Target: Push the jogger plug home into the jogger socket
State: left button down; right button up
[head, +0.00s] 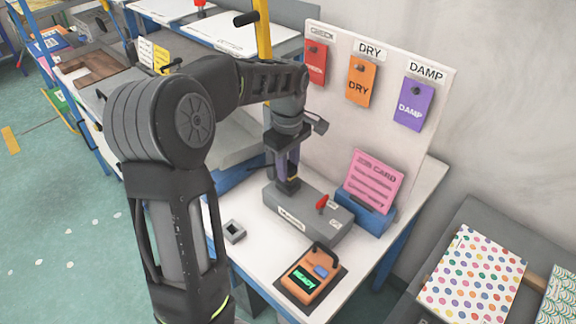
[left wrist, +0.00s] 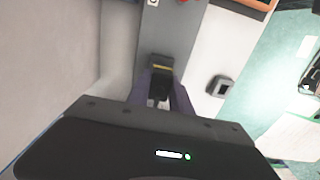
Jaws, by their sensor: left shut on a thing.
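My left gripper (head: 288,168) points down over the left end of the long grey jogger box (head: 322,236). Its purple fingers (left wrist: 160,98) are shut on the dark jogger plug (left wrist: 158,88). The plug (head: 288,187) meets the box's top at that end, where the jogger socket seems to be. Plug and fingers cover the socket, so I cannot tell how deep the plug sits. A yellowish band shows by the plug in the left wrist view. The box (left wrist: 170,30) carries a red switch (head: 322,203) and a front label. My right gripper is not in view.
A small square grey holder (head: 234,231) stands on the white table (head: 258,256) left of the box. An orange device (head: 311,277) reading READY lies in front. A pink card (head: 372,182) stands in a blue holder (head: 366,212). A white board (head: 338,120) with hanging tags rises behind.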

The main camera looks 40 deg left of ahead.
pick_arm(q)
jog(key=shift+f+b, duration=0.6)
jog(key=shift+f, duration=0.3)
jog(key=c, duration=1.1)
grip_release()
jog(key=shift+r+b, duration=0.35)
jog(key=shift+r, duration=3.6)
